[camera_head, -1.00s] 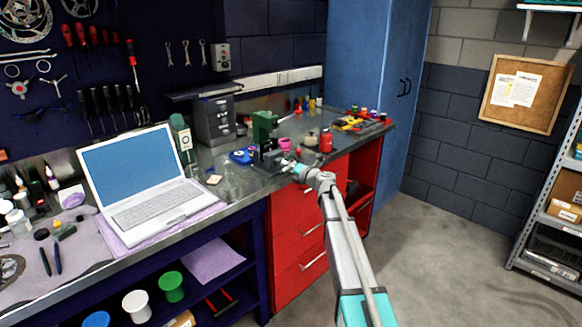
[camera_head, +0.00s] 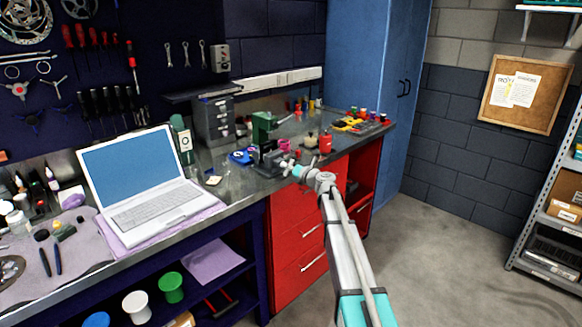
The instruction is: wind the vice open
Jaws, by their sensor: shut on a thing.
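The vice is a green and dark metal piece (camera_head: 264,132) standing at the front edge of the bench. Its lower dark part (camera_head: 268,158) faces my arm. My gripper (camera_head: 287,165) is at the vice's front, just over the bench edge, shut on what appears to be the vice handle. The handle and fingertips are very small in this view, and my wrist partly covers them. How far apart the vice jaws are cannot be told.
The bench top (camera_head: 232,183) holds a laptop (camera_head: 136,180) at left, a blue item (camera_head: 241,156) beside the vice, and a red bottle (camera_head: 325,141) to the right. Red drawers (camera_head: 299,240) stand below my wrist. The floor (camera_head: 430,250) at right is clear.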

